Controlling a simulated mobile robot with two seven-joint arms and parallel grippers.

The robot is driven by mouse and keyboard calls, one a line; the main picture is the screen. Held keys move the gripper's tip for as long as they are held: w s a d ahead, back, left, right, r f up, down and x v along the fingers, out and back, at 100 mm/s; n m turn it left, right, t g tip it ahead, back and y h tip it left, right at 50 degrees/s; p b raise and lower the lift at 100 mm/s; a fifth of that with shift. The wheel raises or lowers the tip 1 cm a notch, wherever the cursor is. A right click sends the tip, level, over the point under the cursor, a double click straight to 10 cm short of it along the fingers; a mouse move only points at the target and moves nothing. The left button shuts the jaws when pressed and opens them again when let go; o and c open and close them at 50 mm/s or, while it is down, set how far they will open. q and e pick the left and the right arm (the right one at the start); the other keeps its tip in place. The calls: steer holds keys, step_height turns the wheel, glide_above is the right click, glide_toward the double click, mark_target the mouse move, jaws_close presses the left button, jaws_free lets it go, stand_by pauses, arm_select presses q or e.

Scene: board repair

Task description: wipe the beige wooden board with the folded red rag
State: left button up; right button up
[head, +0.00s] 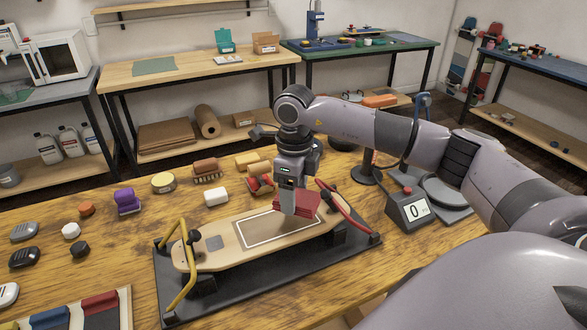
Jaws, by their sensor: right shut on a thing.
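The beige wooden board (223,258) lies on a black stand (296,268) in the middle of the table in the head view. It has a white-outlined rectangle on its top and a small grey patch toward its left end. My right gripper (291,207) points down over the right part of the board and is shut on the folded red rag (309,204). The rag is at the board's top surface or just above it; I cannot tell if it touches. The gripper hides part of the rag. My left gripper is not in view.
A yellow clamp (183,262) and a red clamp (345,208) rise at the stand's ends. A tray (123,308) is at front left.

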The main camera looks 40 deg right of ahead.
steer(key=shift+r+p, duration=1.3)
steer(key=shift+r, duration=0.8)
steer(key=shift+s+f, duration=0.1)
